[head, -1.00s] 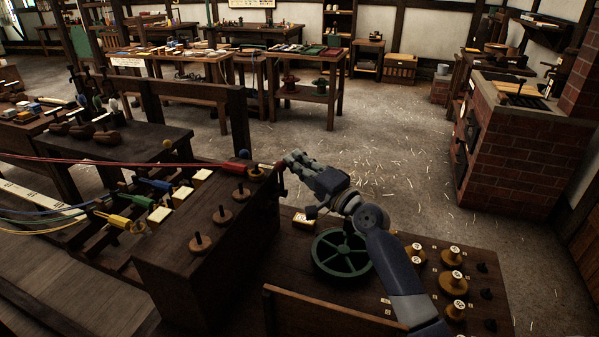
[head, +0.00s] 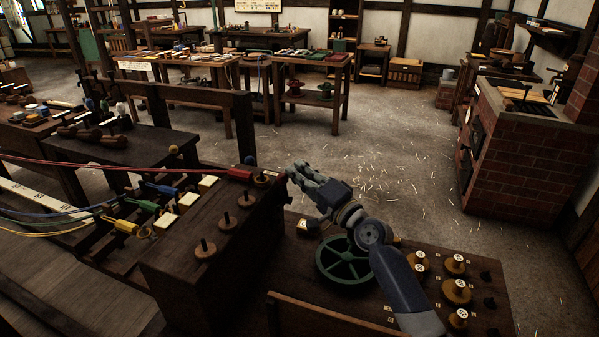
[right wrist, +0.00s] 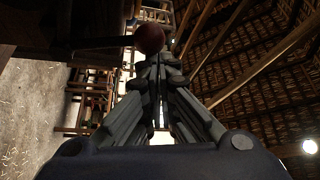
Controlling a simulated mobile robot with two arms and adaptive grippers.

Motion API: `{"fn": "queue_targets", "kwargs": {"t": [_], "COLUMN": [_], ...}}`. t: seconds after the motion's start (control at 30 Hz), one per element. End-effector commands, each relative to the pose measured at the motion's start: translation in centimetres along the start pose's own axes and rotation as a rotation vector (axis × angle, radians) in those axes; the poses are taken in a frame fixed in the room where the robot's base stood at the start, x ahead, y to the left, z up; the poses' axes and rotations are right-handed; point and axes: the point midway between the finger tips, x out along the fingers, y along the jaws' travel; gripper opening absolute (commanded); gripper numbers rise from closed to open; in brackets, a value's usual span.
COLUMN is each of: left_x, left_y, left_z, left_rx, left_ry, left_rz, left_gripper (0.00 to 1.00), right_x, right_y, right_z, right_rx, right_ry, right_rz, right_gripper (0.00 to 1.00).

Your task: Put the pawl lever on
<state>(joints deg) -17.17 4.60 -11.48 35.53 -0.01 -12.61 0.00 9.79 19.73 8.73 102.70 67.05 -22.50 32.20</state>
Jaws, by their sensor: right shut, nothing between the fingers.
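A red ball knob (right wrist: 149,38) on a dark rod (right wrist: 104,43) shows in the right wrist view and looks like the pawl lever. The knob is right at my fingertips; I cannot tell whether they touch it. My right gripper (head: 290,171) is at the right end of the dark wooden headstock box (head: 210,248). It is shut with nothing between its fingers, and its fingers also show in the right wrist view (right wrist: 157,64). In the head view the knob is mostly hidden by the fingers. My left gripper is out of view.
Red (head: 238,174), blue, green and yellow hooks hold ropes along the box, with wooden-based pegs on top. A green spoked wheel (head: 345,281) and several brass-coloured weights (head: 456,291) stand on the bench at right.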

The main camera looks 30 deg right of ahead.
Motion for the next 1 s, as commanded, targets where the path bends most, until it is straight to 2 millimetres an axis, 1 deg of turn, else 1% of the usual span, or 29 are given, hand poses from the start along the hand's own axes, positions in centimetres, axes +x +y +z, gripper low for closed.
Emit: {"fn": "queue_targets", "kwargs": {"t": [0.17,0.27,0.7,0.9,1.0], "left_x": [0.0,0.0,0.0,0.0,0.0], "left_y": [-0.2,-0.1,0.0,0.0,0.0], "left_z": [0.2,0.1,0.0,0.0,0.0], "left_rx": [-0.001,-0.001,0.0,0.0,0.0], "left_ry": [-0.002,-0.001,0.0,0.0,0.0], "left_rz": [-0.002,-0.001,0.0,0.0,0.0], "left_gripper": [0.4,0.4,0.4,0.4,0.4], "right_x": [-0.3,-1.2,-8.2,-10.6,-11.4], "right_y": [0.1,0.1,0.2,0.1,0.1], "right_z": [0.1,0.1,0.1,0.1,0.0], "right_rx": [0.001,0.001,-0.001,0.0,-0.001], "right_ry": [-0.002,-0.003,-0.003,-0.002,0.0], "right_rz": [0.001,0.003,0.005,0.003,0.002], "right_gripper": [0.0,0.0,0.0,0.0,0.0]}}
